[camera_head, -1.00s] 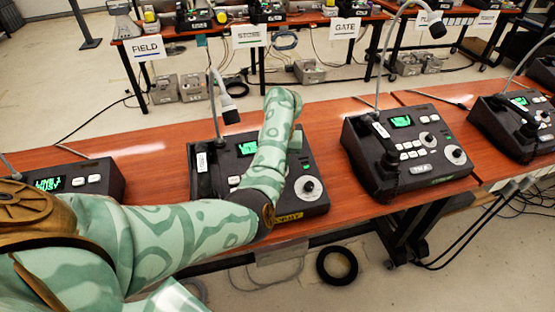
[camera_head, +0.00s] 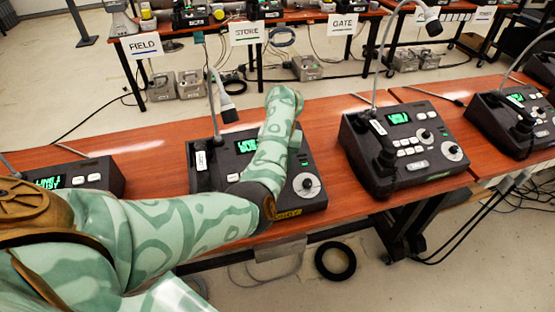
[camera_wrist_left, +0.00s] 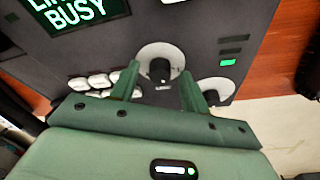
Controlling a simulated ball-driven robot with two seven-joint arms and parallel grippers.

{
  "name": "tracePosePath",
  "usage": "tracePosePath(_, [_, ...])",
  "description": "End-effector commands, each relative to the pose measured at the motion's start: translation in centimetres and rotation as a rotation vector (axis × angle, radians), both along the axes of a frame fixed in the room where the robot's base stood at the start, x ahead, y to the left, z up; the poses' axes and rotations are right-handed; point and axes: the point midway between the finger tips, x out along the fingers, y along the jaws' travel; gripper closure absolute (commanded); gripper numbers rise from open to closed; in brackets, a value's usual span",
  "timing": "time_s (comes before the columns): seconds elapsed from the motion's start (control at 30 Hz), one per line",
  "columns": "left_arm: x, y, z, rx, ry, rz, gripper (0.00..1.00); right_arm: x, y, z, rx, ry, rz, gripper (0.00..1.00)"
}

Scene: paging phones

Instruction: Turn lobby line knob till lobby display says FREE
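The console (camera_head: 224,158) under my left arm is dark, with a yellow front label too small to read surely. Its green display (camera_head: 246,145) is partly covered by my arm; the wrist view shows its display (camera_wrist_left: 88,10) ending in BUSY. In the left wrist view a black knob (camera_wrist_left: 160,70) sits on a white round dial (camera_wrist_left: 172,52). My left gripper (camera_wrist_left: 160,74) is open, its two green fingers on either side of the knob with gaps visible. A second white dial (camera_wrist_left: 217,88) lies to the right, partly behind a finger. My right gripper is not in view.
A similar console (camera_head: 400,150) stands to the right, another (camera_head: 515,120) further right, and one with a BUSY display (camera_head: 62,182) at left. Gooseneck microphones (camera_head: 216,100) rise from the consoles. The wooden table (camera_head: 325,130) has bare strips between consoles.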

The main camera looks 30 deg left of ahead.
Motion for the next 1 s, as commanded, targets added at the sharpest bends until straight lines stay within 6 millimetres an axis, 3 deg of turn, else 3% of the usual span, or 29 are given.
tracePosePath(0.2, [0.0,0.0,0.1,0.0,0.0,0.001,0.54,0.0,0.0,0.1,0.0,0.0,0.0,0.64])
tracePosePath(0.33, [0.1,-0.1,1.4,0.0,-0.001,0.002,0.54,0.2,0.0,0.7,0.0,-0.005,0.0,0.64])
tracePosePath(0.73, [0.6,-0.7,12.0,-0.001,-0.006,0.001,0.54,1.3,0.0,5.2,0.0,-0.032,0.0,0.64])
tracePosePath(1.0, [0.8,-1.1,15.9,-0.001,-0.001,-0.001,0.54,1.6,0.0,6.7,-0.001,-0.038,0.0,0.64])
